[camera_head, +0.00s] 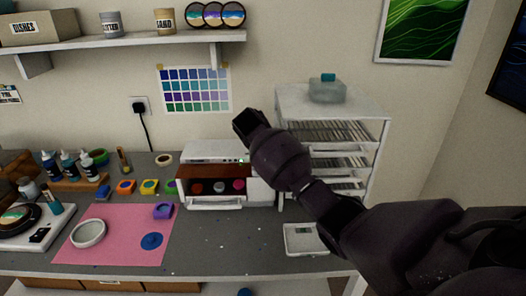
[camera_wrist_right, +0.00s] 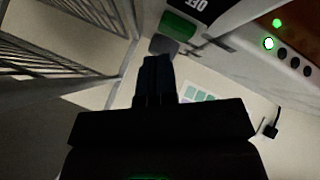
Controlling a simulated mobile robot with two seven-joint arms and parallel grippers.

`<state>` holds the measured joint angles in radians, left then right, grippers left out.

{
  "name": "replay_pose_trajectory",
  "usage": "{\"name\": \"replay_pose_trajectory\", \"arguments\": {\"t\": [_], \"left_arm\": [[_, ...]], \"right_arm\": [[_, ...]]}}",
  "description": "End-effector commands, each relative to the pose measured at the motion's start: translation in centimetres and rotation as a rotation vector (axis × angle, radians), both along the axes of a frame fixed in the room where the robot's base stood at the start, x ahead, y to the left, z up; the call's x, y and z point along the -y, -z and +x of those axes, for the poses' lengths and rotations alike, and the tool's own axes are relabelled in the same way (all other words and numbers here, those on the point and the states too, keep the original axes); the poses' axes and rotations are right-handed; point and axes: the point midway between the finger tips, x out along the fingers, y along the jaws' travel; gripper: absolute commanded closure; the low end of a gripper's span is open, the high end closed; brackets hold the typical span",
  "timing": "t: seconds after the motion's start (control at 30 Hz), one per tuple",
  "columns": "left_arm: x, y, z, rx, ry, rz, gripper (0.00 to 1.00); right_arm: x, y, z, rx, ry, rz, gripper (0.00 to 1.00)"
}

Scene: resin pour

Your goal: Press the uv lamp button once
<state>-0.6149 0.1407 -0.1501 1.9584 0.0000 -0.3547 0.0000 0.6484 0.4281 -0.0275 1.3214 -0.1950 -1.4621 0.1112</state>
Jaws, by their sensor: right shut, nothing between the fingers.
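The UV lamp appears to be the white box (camera_head: 213,152) with a brown front band and an open lit bay, at the back of the bench in the head view. Its white top (camera_wrist_right: 235,30) fills the upper right of the wrist view, with a green block (camera_wrist_right: 178,27) beside an "OFF" label. A lit green round light (camera_wrist_right: 268,43) and several dark round spots lie further right. Which of these is the button I cannot tell. My right gripper (camera_wrist_right: 157,62) is shut and empty, its tips near the green block; contact cannot be told. My left gripper is out of view.
A pink mat (camera_head: 108,248) with a round dish is at left. The bench's front middle is clear.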

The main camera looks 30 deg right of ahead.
Motion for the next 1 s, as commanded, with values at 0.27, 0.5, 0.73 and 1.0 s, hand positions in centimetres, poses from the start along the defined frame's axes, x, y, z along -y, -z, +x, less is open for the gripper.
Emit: {"name": "replay_pose_trajectory", "arguments": {"t": [0.27, 0.5, 0.73, 1.0], "left_arm": [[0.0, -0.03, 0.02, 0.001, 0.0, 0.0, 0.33], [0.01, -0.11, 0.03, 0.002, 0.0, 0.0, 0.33], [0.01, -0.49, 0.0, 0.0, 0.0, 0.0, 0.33], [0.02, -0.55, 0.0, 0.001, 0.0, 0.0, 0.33]], "right_arm": [[0.0, 0.0, 0.0, 0.0, 0.0, 0.0, 1.0], [0.0, 0.04, 0.0, 0.0, 0.0, 0.0, 1.0], [-0.03, 0.59, -0.01, -0.001, -0.001, 0.001, 1.0], [-0.02, 0.86, 0.0, 0.0, 0.0, 0.0, 1.0]]}}
